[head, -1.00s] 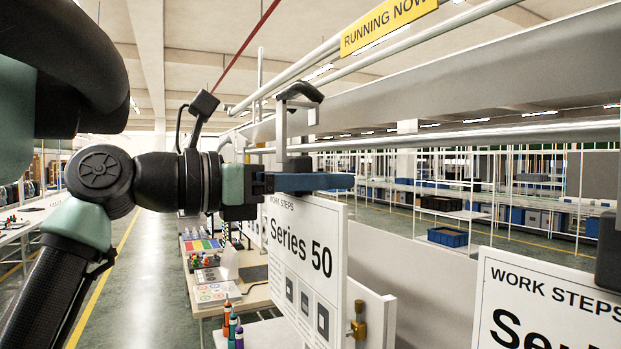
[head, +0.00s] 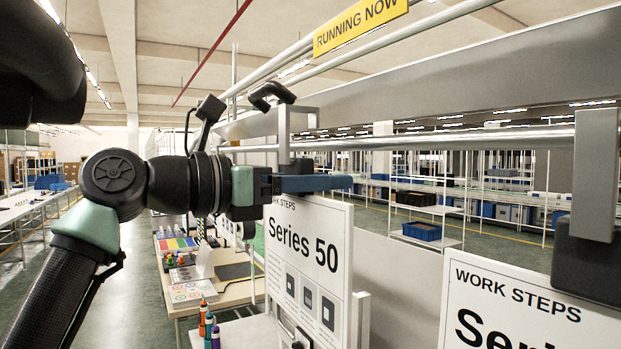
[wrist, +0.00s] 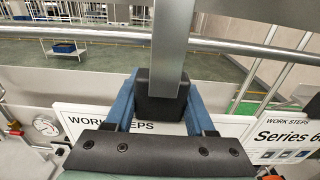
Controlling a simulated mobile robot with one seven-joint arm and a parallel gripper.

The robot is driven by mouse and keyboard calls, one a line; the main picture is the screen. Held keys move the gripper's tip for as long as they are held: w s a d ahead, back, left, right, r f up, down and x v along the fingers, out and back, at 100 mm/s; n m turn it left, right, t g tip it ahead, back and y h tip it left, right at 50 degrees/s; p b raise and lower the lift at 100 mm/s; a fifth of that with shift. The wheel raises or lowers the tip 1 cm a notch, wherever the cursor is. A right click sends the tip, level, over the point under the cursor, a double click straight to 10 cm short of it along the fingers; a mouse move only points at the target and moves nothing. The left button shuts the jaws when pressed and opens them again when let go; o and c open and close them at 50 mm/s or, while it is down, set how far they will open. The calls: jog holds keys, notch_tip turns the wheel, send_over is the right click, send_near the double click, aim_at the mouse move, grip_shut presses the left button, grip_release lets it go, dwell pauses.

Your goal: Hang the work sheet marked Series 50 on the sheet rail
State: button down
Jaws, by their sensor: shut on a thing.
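The Series 50 work sheet (head: 305,255) is a white upright board with black print, in the middle of the head view. My gripper (head: 318,183) is shut at its top edge. In the wrist view, the blue fingers (wrist: 160,108) clasp a black block (wrist: 158,92) from which a flat grey hook stem (wrist: 172,40) rises. The hook (head: 284,135) reaches above the height of the sheet rail (head: 450,138), a thin silver tube. The rail also shows in the wrist view (wrist: 80,33). I cannot tell whether hook and rail touch. My gripper hides part of the held sheet.
Another work sheet (head: 530,310) hangs close at right under its own grey hook (head: 597,175); in the wrist view a sheet (wrist: 288,135) reads "Series 6", cut off. A yellow "RUNNING NOW" sign (head: 360,25) is above. A bench with bottles (head: 207,325) stands below left.

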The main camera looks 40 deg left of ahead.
jog(key=shift+p+x, duration=0.75)
jog(key=shift+x, duration=1.65)
jog(key=shift+r, duration=0.1)
jog(key=shift+c, duration=0.8)
grip_release()
jog(key=shift+d, duration=0.15)
